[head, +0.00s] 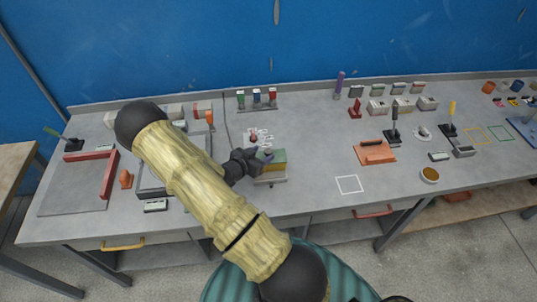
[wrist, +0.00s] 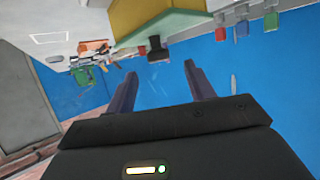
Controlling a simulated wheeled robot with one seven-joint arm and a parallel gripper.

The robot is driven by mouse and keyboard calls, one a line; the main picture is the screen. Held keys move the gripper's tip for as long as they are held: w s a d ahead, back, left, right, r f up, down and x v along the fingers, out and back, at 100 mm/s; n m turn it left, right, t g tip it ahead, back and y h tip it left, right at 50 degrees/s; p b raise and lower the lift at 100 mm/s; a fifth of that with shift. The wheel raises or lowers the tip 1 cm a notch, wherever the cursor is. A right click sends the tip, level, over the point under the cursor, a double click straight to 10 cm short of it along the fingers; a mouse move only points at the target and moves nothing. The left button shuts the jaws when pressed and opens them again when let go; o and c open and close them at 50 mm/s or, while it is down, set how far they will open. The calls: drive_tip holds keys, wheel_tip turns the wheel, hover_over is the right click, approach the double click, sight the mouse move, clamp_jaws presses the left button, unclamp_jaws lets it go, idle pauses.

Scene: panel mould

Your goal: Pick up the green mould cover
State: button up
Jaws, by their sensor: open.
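The green mould cover (head: 277,155) lies on a yellow block (head: 271,170) that stands on a grey base near the middle of the bench. In the wrist view, which looks upside down, the green cover (wrist: 165,28) borders the yellow block (wrist: 145,14), with a black knob (wrist: 158,48) on the green side. My gripper (head: 250,160) is just left of the cover, partly over it in the head view. In the wrist view my gripper (wrist: 160,70) is open, with nothing between its fingers. The knob appears ahead of the fingertips; contact is not visible.
White rings (head: 262,133) lie just behind the cover. A grey frame (head: 150,178) is beneath my arm, with an orange-handled tool (head: 209,118) nearby. A rack of coloured pieces (head: 257,98) stands at the back.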

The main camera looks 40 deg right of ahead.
sight(268, 151)
drive_tip(key=shift+d+f+p, duration=0.15)
drive_tip(key=shift+d+p, duration=0.35)
drive_tip(key=shift+p, duration=0.1)
drive_tip(key=p+x, duration=0.2)
drive_tip(key=x, duration=0.2)
drive_tip(key=shift+w+f, duration=0.1)
drive_tip(key=shift+f, duration=0.15)
drive_tip(key=shift+a, duration=0.1)
drive_tip(key=shift+w, duration=0.1)
drive_tip(key=shift+c, duration=0.4)
drive_tip(key=c, duration=1)
